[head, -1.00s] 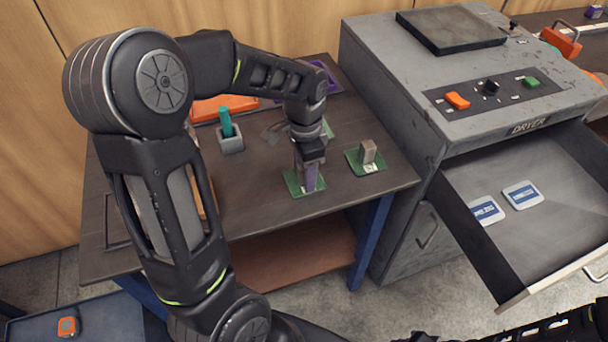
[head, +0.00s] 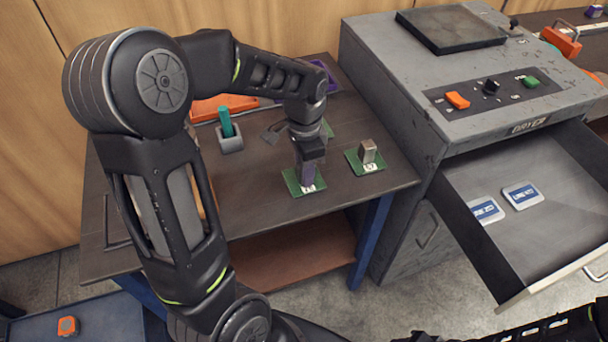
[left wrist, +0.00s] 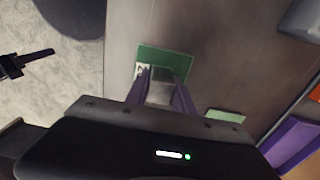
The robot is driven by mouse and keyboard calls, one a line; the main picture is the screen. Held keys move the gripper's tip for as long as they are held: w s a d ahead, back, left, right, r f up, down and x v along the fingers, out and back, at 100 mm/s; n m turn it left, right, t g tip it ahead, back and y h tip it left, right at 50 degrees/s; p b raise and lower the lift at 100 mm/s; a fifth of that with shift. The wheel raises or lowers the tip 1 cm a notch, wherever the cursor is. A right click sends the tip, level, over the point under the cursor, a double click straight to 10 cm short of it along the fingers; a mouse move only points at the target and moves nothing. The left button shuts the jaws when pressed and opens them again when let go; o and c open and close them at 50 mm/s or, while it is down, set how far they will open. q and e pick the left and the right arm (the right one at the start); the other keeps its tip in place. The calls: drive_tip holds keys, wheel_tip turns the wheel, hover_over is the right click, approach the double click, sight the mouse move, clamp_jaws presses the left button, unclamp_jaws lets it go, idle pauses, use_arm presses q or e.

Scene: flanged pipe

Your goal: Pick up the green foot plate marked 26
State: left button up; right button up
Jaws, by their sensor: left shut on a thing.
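The green foot plate (head: 292,182) is a flat green square with a white label, lying near the front edge of the dark table. Its number is too small to read in the head view. My left gripper (head: 306,172) points down over it, shut on the plate's upright block, which the fingers mostly hide. In the left wrist view, the plate (left wrist: 178,57) shows beyond the fingers (left wrist: 161,92), with the grey block between them and part of the label at its left. The plate appears to be on the tabletop; I cannot tell any small gap.
A second green plate with a grey block (head: 367,152) stands close on the right. A grey holder with a teal peg (head: 229,143) stands left. The grey dryer (head: 420,100) with its open drawer (head: 540,225) is at the right.

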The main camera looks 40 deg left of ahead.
use_arm(q)
clamp_jaws()
idle(0.5)
drive_tip(key=shift+r, duration=0.1)
drive_tip(key=shift+w+r, duration=0.1)
drive_tip(key=shift+r, duration=0.45)
wheel_tip(320, 180, up, 9)
drive_tip(key=shift+f, duration=0.1)
idle(0.7)
